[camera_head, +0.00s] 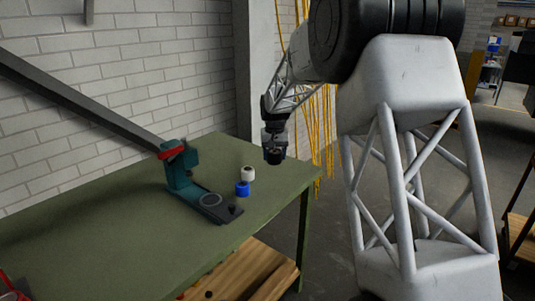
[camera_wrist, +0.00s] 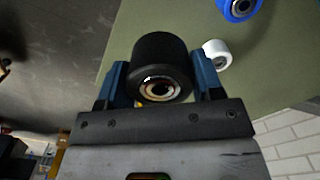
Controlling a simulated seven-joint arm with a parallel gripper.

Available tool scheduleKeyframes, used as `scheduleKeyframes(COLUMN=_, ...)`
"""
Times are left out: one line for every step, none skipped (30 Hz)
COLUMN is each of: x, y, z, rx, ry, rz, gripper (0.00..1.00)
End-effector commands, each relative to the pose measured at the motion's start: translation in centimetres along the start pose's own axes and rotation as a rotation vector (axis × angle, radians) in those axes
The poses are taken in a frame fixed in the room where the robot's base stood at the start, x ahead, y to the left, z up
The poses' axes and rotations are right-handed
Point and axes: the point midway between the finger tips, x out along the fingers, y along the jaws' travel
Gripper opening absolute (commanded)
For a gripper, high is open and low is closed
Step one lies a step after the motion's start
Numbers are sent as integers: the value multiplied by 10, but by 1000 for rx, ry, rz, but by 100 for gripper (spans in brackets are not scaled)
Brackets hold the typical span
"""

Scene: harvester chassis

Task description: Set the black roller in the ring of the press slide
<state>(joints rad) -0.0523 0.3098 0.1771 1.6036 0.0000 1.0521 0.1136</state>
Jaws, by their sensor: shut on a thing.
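The black roller (camera_wrist: 162,60) is held between the two blue fingers of my gripper (camera_wrist: 160,82) in the wrist view. In the head view my gripper (camera_head: 274,150) is up in the air near the table's right edge, with the dark roller (camera_head: 274,157) at its tip. The teal press (camera_head: 181,170) stands on the green table. Its dark slide (camera_head: 229,215) extends toward the front right, with a round ring (camera_head: 210,200) on it that looks empty. The ring is to the left of and lower than my gripper in the picture.
A white roller (camera_head: 247,174) and a blue roller (camera_head: 242,188) stand on the green table (camera_head: 110,235) between the press and my gripper. They also show in the wrist view, white (camera_wrist: 217,53) and blue (camera_wrist: 238,8). A small dark knob (camera_head: 233,209) is on the slide's end.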

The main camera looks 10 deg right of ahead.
Motion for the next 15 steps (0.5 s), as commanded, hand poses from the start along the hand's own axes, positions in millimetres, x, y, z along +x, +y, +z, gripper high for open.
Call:
scheduleKeyframes(x=-1, y=0, z=3, rx=-1, ry=1, rz=0, gripper=35)
scheduleKeyframes(x=-1, y=0, z=6, rx=-1, ry=1, rz=0, gripper=35)
scheduleKeyframes(x=0, y=-2, z=9, rx=1, ry=1, rz=0, gripper=35)
scheduleKeyframes(x=0, y=-5, z=11, rx=5, ry=1, rz=0, gripper=35)
scheduleKeyframes(x=1, y=-8, z=13, rx=9, ry=1, rz=0, gripper=35)
scheduleKeyframes(x=2, y=-12, z=14, rx=13, ry=1, rz=0, gripper=35)
scheduleKeyframes(x=3, y=-15, z=15, rx=17, ry=1, rz=0, gripper=35)
scheduleKeyframes(x=4, y=-18, z=16, rx=21, ry=2, rz=0, gripper=35)
scheduleKeyframes(x=4, y=-22, z=17, rx=27, ry=2, rz=0, gripper=35)
scheduleKeyframes(x=5, y=-26, z=18, rx=31, ry=2, rz=0, gripper=35)
scheduleKeyframes(x=6, y=-29, z=19, rx=36, ry=2, rz=0, gripper=35)
scheduleKeyframes(x=7, y=-34, z=20, rx=44, ry=2, rz=0, gripper=35)
scheduleKeyframes(x=8, y=-38, z=21, rx=48, ry=1, rz=0, gripper=35)
scheduleKeyframes(x=9, y=-42, z=22, rx=53, ry=1, rz=0, gripper=35)
scheduleKeyframes(x=10, y=-48, z=23, rx=61, ry=1, rz=0, gripper=35)
